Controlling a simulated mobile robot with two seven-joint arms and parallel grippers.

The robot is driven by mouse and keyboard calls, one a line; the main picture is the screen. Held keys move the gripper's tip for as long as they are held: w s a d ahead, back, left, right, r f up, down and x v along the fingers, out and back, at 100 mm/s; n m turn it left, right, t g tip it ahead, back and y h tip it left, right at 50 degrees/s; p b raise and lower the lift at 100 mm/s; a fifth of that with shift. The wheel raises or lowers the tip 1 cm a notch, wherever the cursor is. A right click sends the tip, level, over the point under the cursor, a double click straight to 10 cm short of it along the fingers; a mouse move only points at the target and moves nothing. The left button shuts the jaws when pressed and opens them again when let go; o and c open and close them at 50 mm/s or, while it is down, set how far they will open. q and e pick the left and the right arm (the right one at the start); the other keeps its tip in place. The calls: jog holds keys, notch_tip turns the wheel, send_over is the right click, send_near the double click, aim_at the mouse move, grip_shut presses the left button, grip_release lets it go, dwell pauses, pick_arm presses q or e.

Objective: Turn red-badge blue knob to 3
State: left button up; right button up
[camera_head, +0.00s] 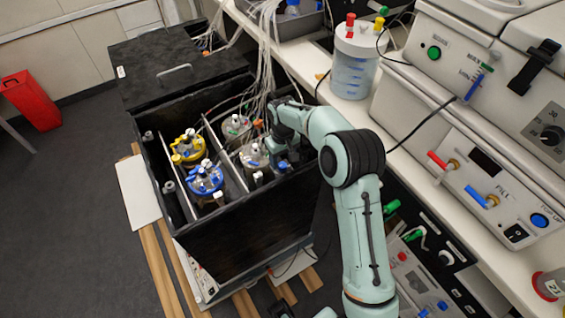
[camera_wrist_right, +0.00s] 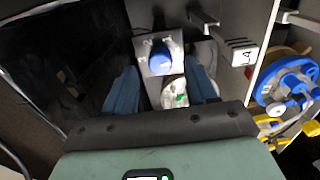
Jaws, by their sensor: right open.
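A blue knob (camera_wrist_right: 160,58) sits on a small pale plate in the right wrist view, just beyond my fingertips. A blue spot that may be the same knob shows in the head view (camera_head: 283,165), beside my right gripper. My right gripper (camera_wrist_right: 163,82) is open, its two blue fingers to the left and right, with nothing held between them. The knob lies ahead of the gap, and no contact shows.
The black open box (camera_head: 230,232) holds several vessels, among them a yellow-topped one (camera_head: 188,146) and a blue-topped one (camera_head: 205,178). Its walls and dividers stand close to my right gripper. Tubes (camera_head: 268,50) hang at the back. A bench with instruments (camera_head: 480,180) stands right.

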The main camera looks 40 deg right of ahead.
aim_at(282, 167)
jog(key=shift+f, duration=1.25)
grip_shut()
jog(key=c, duration=1.1)
grip_release()
